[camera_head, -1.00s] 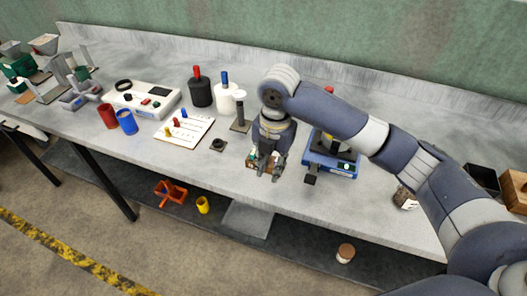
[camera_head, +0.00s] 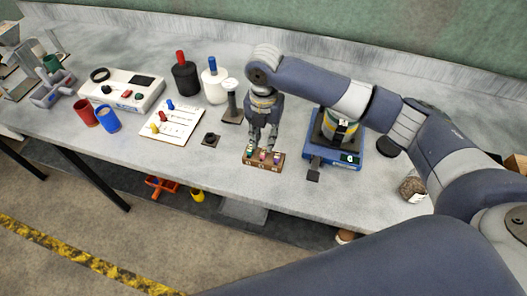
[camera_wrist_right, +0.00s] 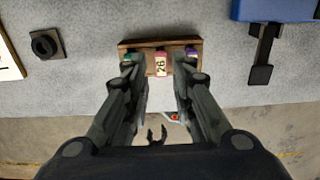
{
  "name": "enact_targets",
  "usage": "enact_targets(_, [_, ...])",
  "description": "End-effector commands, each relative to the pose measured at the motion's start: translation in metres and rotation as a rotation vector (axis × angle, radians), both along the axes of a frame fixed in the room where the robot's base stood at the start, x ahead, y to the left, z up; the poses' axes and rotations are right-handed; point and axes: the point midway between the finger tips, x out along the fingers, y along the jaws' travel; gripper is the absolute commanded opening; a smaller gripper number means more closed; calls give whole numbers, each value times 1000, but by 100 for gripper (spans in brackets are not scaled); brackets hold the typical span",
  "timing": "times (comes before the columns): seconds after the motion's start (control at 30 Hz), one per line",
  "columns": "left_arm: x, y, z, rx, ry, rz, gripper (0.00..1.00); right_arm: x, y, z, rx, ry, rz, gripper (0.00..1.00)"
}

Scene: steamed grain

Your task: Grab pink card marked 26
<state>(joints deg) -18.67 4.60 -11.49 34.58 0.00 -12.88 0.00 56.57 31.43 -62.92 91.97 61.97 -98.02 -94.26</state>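The pink card marked 26 (camera_wrist_right: 161,64) stands in the middle of a small wooden holder (camera_wrist_right: 153,45), between a green card (camera_wrist_right: 127,58) and a purple card (camera_wrist_right: 192,50). In the head view the pink card (camera_head: 263,155) is in the holder (camera_head: 248,167) near the table's front edge. My right gripper (camera_head: 264,145) is just above and behind the holder, pointing down. In the right wrist view its two fingers (camera_wrist_right: 159,80) are apart, one on each side of the pink card, with nothing gripped. My left gripper is not in view.
A blue scale (camera_head: 345,153) stands right of the holder, with its tab toward the front edge. A small black square block (camera_head: 211,139) and a white peg board (camera_head: 186,132) are to the left. A jar (camera_head: 412,187) lies at the right.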

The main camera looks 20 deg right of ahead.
Motion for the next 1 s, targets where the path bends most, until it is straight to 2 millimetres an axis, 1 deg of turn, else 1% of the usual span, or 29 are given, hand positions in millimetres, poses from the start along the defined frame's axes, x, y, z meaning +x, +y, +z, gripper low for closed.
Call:
enact_targets(0.03, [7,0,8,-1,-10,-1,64,-2,-1,-5,-2,5,-1,23])
enact_targets(0.1, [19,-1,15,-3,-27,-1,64,-3,-1,-16,-2,6,-2,23])
enact_targets(0.2, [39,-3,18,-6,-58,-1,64,-2,-1,-31,-1,3,-1,23])
enact_targets(0.3, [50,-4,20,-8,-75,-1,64,-2,-1,-40,-2,1,0,23])
enact_targets(0.4, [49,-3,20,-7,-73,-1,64,-1,-1,-42,-1,0,1,23])
enact_targets(0.53, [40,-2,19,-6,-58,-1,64,-1,-1,-42,-1,0,1,23])
enact_targets(0.57, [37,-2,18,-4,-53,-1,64,-1,-1,-42,-1,0,1,19])
enact_targets(0.6, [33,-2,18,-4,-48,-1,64,-1,-1,-42,-1,0,1,10])
enact_targets(0.63, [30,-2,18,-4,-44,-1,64,-1,-1,-42,-1,0,1,3])
enact_targets(0.67, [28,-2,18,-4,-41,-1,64,-1,-1,-42,-1,0,1,0])
enact_targets(0.8, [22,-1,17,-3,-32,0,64,-1,-1,-42,-1,-1,1,0])
enact_targets(1.0, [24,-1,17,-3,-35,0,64,-1,-1,-41,-1,-1,0,0])
